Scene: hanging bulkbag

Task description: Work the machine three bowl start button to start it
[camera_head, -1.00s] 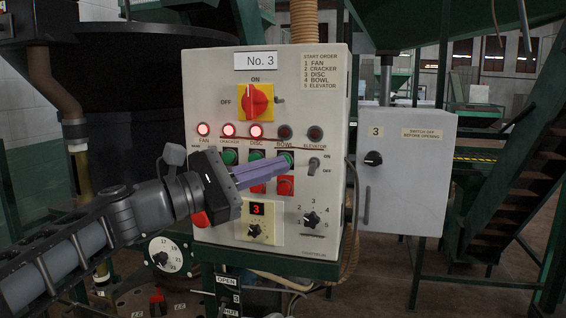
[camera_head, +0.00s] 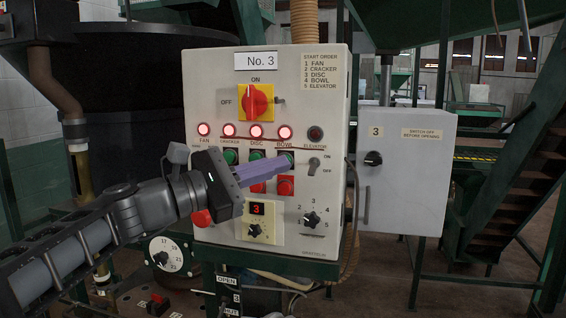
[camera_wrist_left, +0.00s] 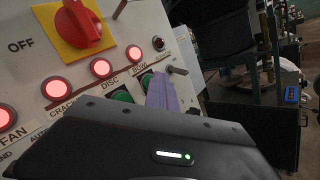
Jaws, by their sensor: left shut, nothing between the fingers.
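The No. 3 control panel (camera_head: 215,90) stands in front of me. The green bowl start button (camera_head: 291,157) sits under the BOWL label, mostly hidden by my fingertips. My left gripper (camera_head: 288,163) is shut and empty, its purple fingers pointing right at that button; I cannot tell whether they still touch it. The bowl lamp (camera_head: 285,132) is lit red; it also shows lit in the left wrist view (camera_wrist_left: 134,53). The red bowl stop button (camera_head: 286,186) is just below the fingers. My right gripper is not in view.
The fan, cracker and disc lamps are lit; the elevator lamp (camera_head: 315,133) is dark. The elevator switch (camera_head: 314,164) is close right of my fingertips. A red and yellow main switch (camera_head: 256,101) is above. A grey cabinet (camera_head: 420,180) stands at right.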

